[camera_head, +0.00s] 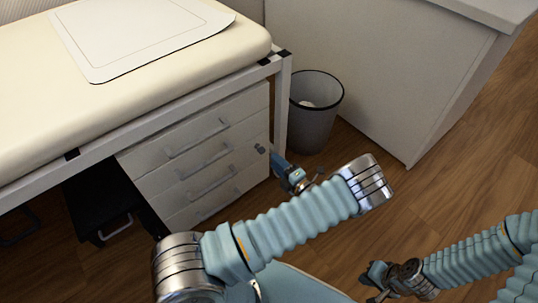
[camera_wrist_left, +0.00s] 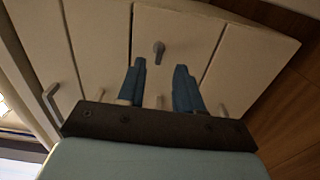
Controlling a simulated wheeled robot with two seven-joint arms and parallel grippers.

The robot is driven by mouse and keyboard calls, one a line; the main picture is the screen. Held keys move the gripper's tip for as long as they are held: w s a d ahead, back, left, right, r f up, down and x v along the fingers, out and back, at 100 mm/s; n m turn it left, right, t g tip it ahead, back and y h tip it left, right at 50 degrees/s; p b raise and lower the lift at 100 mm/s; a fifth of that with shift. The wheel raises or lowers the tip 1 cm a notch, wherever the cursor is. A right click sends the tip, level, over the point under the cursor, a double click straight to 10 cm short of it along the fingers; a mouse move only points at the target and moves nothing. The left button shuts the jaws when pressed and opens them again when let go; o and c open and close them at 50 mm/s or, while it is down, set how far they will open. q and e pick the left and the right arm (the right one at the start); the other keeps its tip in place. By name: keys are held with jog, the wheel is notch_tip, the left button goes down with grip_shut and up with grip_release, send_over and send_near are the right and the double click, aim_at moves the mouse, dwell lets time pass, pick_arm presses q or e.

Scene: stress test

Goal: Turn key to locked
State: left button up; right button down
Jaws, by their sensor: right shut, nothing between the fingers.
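A small grey key (camera_head: 260,149) sticks out of the front of a white drawer cabinet (camera_head: 235,120), near the right edge. In the left wrist view the key (camera_wrist_left: 159,48) shows just beyond the fingertips, centred across the gap. My left gripper (camera_head: 276,160) is just in front of the key, its blue fingers (camera_wrist_left: 161,68) apart with nothing between them. I see no contact with the key. My right gripper (camera_head: 371,278) is shut and empty, low over the floor, well to the right of the cabinet. Any lock marking is too small to read.
A padded cream bench (camera_head: 150,100) with a white metal frame stands over the cabinet. A dark mesh bin (camera_head: 314,125) stands right of the frame's leg. A large white unit (camera_head: 400,90) is behind the bin. Wooden floor (camera_head: 420,190) is free at right.

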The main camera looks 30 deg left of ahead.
pick_arm(q)
jog(key=v, duration=0.7)
jog(key=shift+d, duration=0.25)
jog(key=shift+s, duration=0.1)
